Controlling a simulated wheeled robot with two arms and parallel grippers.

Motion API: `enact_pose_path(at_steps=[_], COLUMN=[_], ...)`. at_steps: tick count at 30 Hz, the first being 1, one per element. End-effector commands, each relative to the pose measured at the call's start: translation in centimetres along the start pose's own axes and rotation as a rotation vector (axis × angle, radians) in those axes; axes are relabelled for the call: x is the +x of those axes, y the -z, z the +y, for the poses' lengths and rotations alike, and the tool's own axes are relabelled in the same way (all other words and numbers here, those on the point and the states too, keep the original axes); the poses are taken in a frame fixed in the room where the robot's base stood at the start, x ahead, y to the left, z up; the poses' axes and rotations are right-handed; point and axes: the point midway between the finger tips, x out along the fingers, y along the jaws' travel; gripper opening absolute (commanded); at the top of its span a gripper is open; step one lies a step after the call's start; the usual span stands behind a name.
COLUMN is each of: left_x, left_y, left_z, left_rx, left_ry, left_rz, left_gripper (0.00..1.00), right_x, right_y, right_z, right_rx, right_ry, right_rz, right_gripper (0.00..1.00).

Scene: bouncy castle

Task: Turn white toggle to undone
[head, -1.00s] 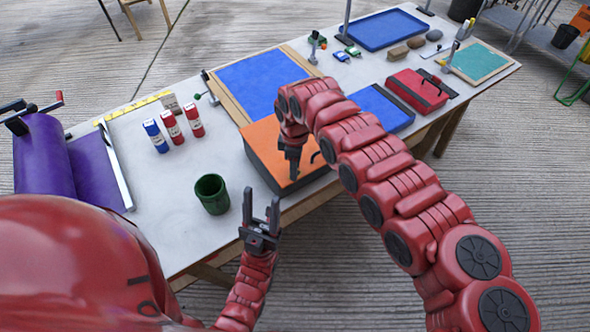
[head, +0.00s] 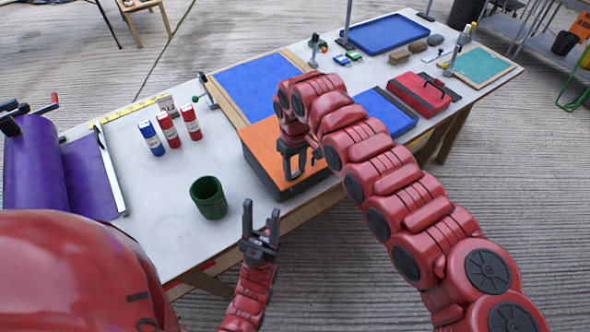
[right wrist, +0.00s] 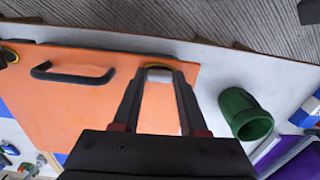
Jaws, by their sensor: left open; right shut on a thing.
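The orange case (head: 270,140) with dark sides lies at the table's front edge; its top also fills much of the right wrist view (right wrist: 60,110). My right gripper (head: 289,176) is low over the case's front part. In the right wrist view its fingertips (right wrist: 158,68) close around a small pale piece (right wrist: 158,76) near the case's edge, seemingly the white toggle. The fingers hide most of it, so its turn cannot be told. My left gripper (head: 261,222) is open and empty, in front of the table.
A green cup (head: 208,199) stands left of the case. Red and blue cans (head: 167,130) stand behind it. A black handle (right wrist: 72,75) lies on the case top beside the right gripper. A blue case (head: 388,112) and a red case (head: 418,92) are to the right.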

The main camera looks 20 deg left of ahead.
Motion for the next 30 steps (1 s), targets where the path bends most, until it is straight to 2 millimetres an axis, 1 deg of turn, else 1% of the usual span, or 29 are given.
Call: enact_pose_path(at_steps=[8,20,21,25,30], left_x=[-0.29,-0.29,-0.28,-0.29,-0.29], left_y=[-0.05,-0.05,-0.04,-0.05,-0.05], left_z=[0.01,0.02,0.01,0.01,0.01], left_rx=[0.0,0.0,0.0,0.0,0.0], left_ry=[0.0,0.0,0.0,0.0,0.0], left_rz=[0.0,0.0,0.0,0.0,0.0], left_gripper=[0.5,0.5,0.5,0.5,0.5], right_x=[-0.03,-0.06,-0.06,-0.04,-0.03], right_y=[0.0,0.02,0.02,0.01,0.01], right_z=[0.05,0.06,0.06,0.04,0.03], right_rx=[0.053,0.057,0.057,0.056,0.055], right_ry=[-0.001,-0.001,-0.001,-0.001,-0.001], right_rz=[0.0,0.001,0.001,0.001,0.001], right_gripper=[0.0,0.0,0.5,0.72,0.72])
